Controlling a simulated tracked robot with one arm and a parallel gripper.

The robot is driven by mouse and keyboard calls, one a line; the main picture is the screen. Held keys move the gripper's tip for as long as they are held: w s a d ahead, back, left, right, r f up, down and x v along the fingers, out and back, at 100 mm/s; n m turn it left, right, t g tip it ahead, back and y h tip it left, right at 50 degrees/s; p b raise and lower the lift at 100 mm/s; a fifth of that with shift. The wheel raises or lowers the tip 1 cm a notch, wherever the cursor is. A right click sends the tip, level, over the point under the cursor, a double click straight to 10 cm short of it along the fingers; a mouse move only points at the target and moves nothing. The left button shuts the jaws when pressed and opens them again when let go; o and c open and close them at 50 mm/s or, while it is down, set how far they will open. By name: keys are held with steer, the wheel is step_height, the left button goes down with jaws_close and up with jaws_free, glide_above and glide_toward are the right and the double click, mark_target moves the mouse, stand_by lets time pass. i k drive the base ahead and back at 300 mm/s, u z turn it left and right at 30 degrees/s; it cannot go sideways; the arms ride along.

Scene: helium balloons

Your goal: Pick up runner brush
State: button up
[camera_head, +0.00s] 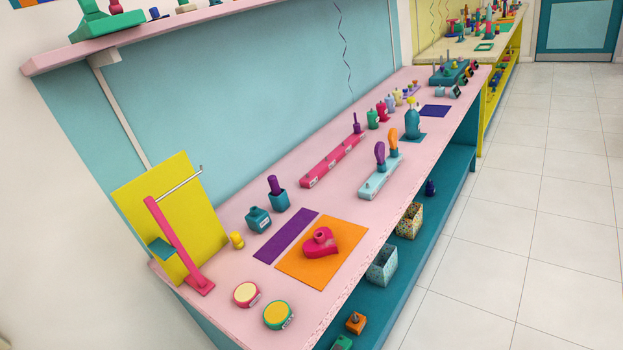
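I cannot tell for sure which item is the runner brush. On the pink bench, a purple upright piece (380,152) and an orange upright piece (394,143) stand on a light blue rack (371,187). A dark purple piece (273,184) stands in a teal square holder (279,202) nearer the left. A thin purple piece (357,123) stands by the far end of a long pink bar (328,163). My gripper is not in view, and the bench is seen from above at a tilt.
An orange mat (345,237) carries a pink heart-shaped piece (320,243), beside a purple mat (287,234). Two round tins, cream (245,293) and yellow (278,314), sit near the front. A yellow panel (205,222) stands left. Tiled floor (530,220) is clear at right.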

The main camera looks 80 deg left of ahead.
mark_target(273, 180)
steer(key=i, duration=2.6)
steer(key=u, duration=3.35)
steer(key=i, duration=1.05)
steer(key=z, duration=0.05)
